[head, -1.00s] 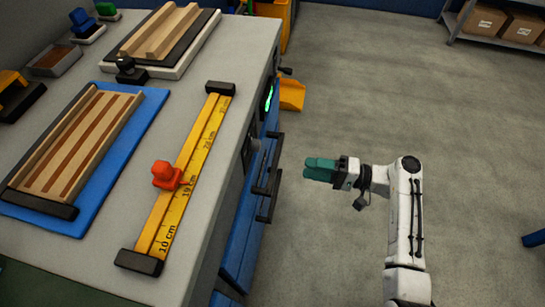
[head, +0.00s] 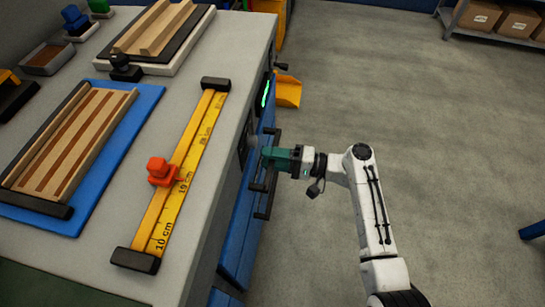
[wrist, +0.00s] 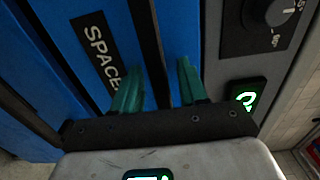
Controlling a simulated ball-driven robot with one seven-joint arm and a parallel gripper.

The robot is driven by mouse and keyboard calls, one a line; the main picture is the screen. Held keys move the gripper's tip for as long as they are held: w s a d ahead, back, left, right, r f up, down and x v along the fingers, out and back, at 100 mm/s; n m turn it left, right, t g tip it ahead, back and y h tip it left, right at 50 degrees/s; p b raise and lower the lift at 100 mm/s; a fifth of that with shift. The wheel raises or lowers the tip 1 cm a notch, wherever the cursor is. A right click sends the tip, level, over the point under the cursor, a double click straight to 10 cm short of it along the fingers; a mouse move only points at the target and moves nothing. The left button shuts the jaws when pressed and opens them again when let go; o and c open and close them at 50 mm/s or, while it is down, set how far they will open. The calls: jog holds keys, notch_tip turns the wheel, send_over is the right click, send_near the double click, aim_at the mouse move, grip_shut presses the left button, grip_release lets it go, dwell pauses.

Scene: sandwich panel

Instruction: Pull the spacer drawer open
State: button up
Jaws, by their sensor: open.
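The spacer drawer (wrist: 182,25) is a blue front with a dark label (wrist: 100,50) reading "SPACE", its end hidden behind a finger. Its black bar handle (wrist: 147,45) runs between the two teal fingers of my gripper (wrist: 157,85) in the wrist view. The fingers are apart, one on each side of the bar, and I see no clear grip on it. In the head view my gripper (head: 267,157) is at the bench's right side, by the black handles (head: 264,203). The drawer looks closed.
The grey bench top (head: 215,140) holds a yellow ruler fixture (head: 190,165) with a red slider and wooden panels on a blue board (head: 140,125). A control panel with a green light (wrist: 247,97) sits beside the drawer. The floor (head: 420,120) to the right is clear.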

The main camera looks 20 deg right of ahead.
grip_shut()
dwell(0.6)
